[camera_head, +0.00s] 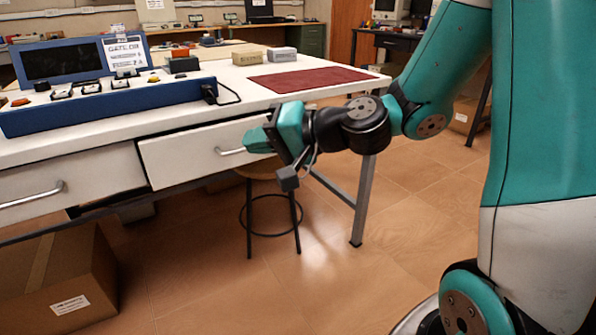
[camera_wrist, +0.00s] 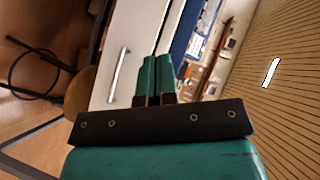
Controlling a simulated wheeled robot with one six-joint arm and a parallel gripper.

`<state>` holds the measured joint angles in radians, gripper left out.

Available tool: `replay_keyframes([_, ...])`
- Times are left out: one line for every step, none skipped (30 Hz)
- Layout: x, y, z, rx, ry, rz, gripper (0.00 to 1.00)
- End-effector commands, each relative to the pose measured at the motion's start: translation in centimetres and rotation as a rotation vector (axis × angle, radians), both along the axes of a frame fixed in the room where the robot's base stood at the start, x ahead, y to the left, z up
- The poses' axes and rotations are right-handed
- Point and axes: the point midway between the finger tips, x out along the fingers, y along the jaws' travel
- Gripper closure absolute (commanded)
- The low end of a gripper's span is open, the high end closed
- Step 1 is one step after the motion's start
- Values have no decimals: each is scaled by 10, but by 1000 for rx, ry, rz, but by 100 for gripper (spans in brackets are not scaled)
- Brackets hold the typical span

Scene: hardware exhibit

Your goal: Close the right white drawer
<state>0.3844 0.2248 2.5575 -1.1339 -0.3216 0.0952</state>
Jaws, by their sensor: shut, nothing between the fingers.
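The right white drawer (camera_head: 185,155) is under the white table top, with a dark gap along its left edge. How far out it stands is hard to tell. Its metal handle (camera_head: 229,151) is partly hidden behind my gripper. My gripper (camera_head: 252,141) is shut and empty, in front of the right part of the drawer front. Whether the fingertips touch the front is not clear. In the wrist view, the shut fingers (camera_wrist: 157,72) point toward the white drawer front (camera_wrist: 132,32), with the handle (camera_wrist: 118,74) to their left.
The left white drawer (camera_head: 85,180) is beside it. A round stool (camera_head: 259,170) stands below my gripper. A table leg (camera_head: 363,205) is to the right, a cardboard box (camera_head: 60,280) at lower left. A blue control panel (camera_head: 110,105) and a red mat (camera_head: 310,79) lie on the table.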

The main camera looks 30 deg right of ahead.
Motion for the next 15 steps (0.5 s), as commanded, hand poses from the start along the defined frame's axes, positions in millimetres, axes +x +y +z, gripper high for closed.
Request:
replay_keyframes([16, -31, -42, 88, -10, -130, 100])
replay_keyframes([23, -48, -50, 136, -21, -201, 100])
replay_keyframes([31, -71, -61, 197, -36, -293, 100])
replay_keyframes([36, -87, -68, 238, -46, -358, 100])
replay_keyframes([39, -103, -75, 277, -57, -420, 100])
replay_keyframes([42, -123, -83, 324, -68, -494, 100])
replay_keyframes([43, -137, -89, 355, -76, -545, 100])
replay_keyframes([44, -149, -94, 382, -83, -590, 100])
replay_keyframes([44, -163, -99, 412, -91, -641, 100])
replay_keyframes([44, -172, -102, 430, -96, -673, 100])
replay_keyframes([44, -179, -105, 444, -99, -698, 100])
replay_keyframes([44, -187, -107, 460, -105, -726, 100])
replay_keyframes([44, -190, -107, 469, -107, -739, 100])
replay_keyframes([45, -193, -107, 474, -110, -750, 100])
replay_keyframes([46, -195, -106, 479, -109, -757, 100])
